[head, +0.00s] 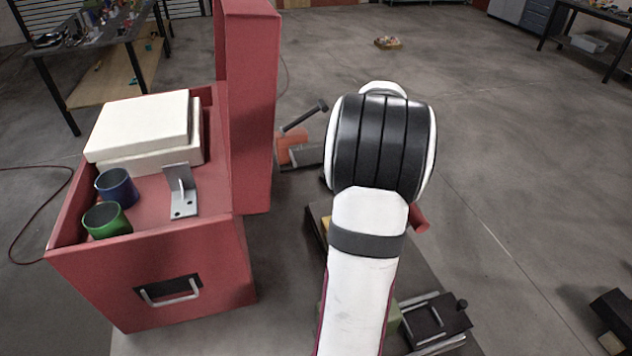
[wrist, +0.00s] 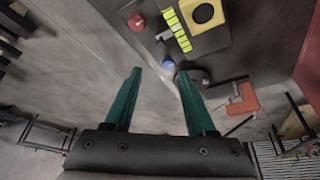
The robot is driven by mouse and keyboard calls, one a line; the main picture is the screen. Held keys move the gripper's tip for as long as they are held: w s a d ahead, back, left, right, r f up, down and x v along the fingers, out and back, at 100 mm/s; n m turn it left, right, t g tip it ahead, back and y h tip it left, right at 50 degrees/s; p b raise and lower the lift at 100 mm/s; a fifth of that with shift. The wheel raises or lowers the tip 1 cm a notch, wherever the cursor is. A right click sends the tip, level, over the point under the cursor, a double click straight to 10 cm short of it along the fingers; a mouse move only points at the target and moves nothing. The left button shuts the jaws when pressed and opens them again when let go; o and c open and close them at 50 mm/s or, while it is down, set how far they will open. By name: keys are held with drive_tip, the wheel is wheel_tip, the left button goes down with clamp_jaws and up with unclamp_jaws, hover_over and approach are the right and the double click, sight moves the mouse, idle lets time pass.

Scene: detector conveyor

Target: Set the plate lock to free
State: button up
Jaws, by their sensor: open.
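I cannot tell for sure which part is the plate lock. An orange-red block with a grey piece (head: 292,146) and a dark lever with a thick end (head: 305,117) stand beyond the red cabinet in the head view. The block also shows at the right of the wrist view (wrist: 243,99). A dark sliding plate with a small black knob (head: 436,319) is at the lower right in the head view. My gripper (wrist: 160,72) is open and empty, its two green fingers apart. In the head view my arm hides it.
A dark panel (wrist: 215,40) carries a yellow square part (wrist: 203,13), a red knob (wrist: 137,22) and a blue knob (wrist: 168,63). A red cabinet (head: 160,285) with a tall red post (head: 247,100) stands left, holding cups and a white box.

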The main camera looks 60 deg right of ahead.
drive_tip(key=x, duration=1.5)
drive_tip(key=shift+f, duration=0.35)
drive_tip(key=shift+a, duration=0.1)
clamp_jaws()
idle(0.3)
